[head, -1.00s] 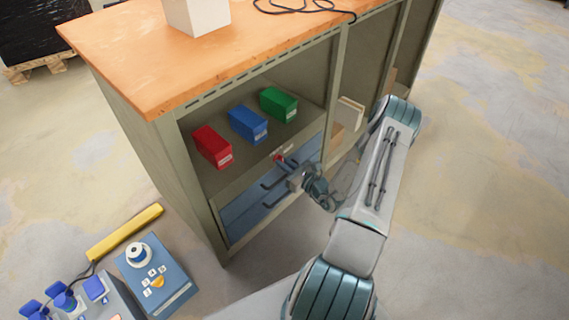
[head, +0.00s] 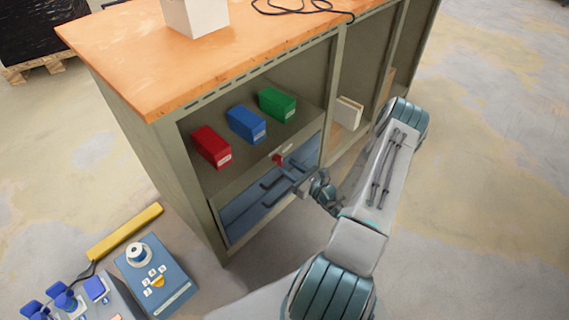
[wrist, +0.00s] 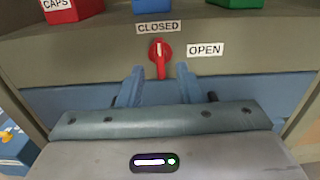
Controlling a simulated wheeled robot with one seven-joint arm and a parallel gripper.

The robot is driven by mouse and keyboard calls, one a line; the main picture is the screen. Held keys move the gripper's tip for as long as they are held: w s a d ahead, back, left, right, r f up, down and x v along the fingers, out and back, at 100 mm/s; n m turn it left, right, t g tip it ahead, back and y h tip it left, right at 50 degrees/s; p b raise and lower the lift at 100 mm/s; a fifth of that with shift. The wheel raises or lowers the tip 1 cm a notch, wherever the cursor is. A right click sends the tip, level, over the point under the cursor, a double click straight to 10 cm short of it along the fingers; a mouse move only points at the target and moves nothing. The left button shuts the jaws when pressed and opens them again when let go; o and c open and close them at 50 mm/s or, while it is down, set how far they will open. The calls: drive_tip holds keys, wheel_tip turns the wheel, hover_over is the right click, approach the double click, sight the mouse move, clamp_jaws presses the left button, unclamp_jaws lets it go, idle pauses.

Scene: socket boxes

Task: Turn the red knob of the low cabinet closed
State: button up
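The red knob (wrist: 161,58) is on the front of the low cabinet (wrist: 70,50), in the upper middle of the wrist view. Its pointer is upright, toward the CLOSED label (wrist: 158,27); the OPEN label (wrist: 205,49) is to its right. The knob also shows small in the head view (head: 277,158). My gripper (wrist: 160,80) is open, with its two blue fingers apart on either side below the knob. It appears empty and clear of the knob. In the head view my gripper (head: 303,187) is in front of the blue drawers.
Blue drawers (head: 245,208) with dark handles are below the knob. Red (head: 211,146), blue (head: 247,124) and green (head: 278,104) boxes stand on the shelf above. A blue control box (head: 155,275) is at lower left. The floor at right is clear.

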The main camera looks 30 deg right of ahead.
drive_tip(key=p+v, duration=0.1)
drive_tip(key=v, duration=0.9)
drive_tip(key=shift+s, duration=0.15)
drive_tip(key=shift+r, duration=0.1)
drive_tip(key=s+a+r+n+g+y+p, duration=0.15)
drive_tip(key=a+r+n+g+p, duration=0.35)
drive_tip(key=r, duration=0.5)
drive_tip(key=a+r+n+g+y+p, duration=0.3)
drive_tip(key=a+r+n+g, duration=0.3)
drive_tip(key=r, duration=0.5)
drive_tip(key=a+r+n+g+y+p, duration=0.2)
drive_tip(key=a+r+n+g+p, duration=0.2)
drive_tip(key=a+r+n, duration=0.45)
drive_tip(key=s+r+n+h+p, duration=0.3)
drive_tip(key=r+n+h+p, duration=0.1)
drive_tip(key=r, duration=0.6)
drive_tip(key=s+r+n+h+p, duration=0.4)
drive_tip(key=r+p, duration=0.1)
drive_tip(key=r, duration=0.4)
drive_tip(key=s+a+r+n+h+p, duration=0.1)
drive_tip(key=s+r+n+h+p, duration=0.2)
drive_tip(key=r, duration=0.7)
drive_tip(key=shift+s+r+n+t+h+p, duration=0.35)
drive_tip(key=shift+n+h+p, duration=0.25)
drive_tip(key=shift+h, duration=0.25)
drive_tip(key=shift+a, duration=0.15)
